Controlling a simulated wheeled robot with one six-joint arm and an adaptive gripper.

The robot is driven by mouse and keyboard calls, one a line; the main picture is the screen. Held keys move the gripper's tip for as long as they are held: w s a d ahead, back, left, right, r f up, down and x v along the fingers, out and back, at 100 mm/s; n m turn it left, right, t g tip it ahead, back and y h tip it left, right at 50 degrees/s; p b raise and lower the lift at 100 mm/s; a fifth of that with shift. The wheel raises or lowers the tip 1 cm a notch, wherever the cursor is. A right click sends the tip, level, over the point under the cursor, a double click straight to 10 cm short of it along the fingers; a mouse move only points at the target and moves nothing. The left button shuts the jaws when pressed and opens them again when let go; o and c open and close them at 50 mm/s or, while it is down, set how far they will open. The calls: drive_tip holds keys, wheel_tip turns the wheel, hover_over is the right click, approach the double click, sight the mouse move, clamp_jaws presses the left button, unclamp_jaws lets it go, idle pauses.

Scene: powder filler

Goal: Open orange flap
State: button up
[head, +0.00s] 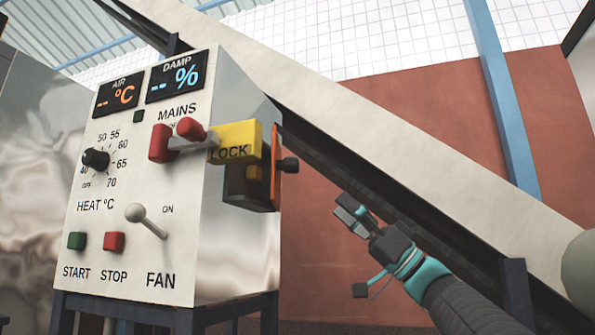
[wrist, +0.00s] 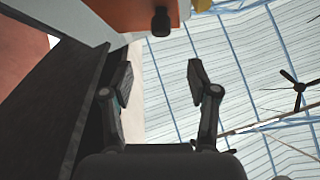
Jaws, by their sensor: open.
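The orange flap (head: 275,150) shows nearly edge-on on the right side of the dark brown box (head: 245,188), fixed to the cabinet's side. It appears closed against the box. A black knob (head: 290,165) sticks out from it to the right. In the wrist view the orange flap (wrist: 118,14) is at the top, with its black knob (wrist: 161,22) hanging above the gap between my fingers. My gripper (head: 349,214) is open and empty, to the right of and below the knob, apart from it. Both fingers of my gripper (wrist: 161,80) show in the wrist view.
A yellow LOCK block (head: 238,140) sits just above the brown box, by the red MAINS handle (head: 160,143). The control panel (head: 95,215) faces left of my gripper. A long sloping beam (head: 400,130) runs behind my arm. The space between gripper and knob looks clear.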

sight(298, 165)
drive_tip(key=p+x, duration=0.4)
drive_tip(key=x, duration=0.9)
drive_tip(key=shift+s+r, duration=0.1)
drive_tip(key=shift+r, duration=0.1)
clamp_jaws()
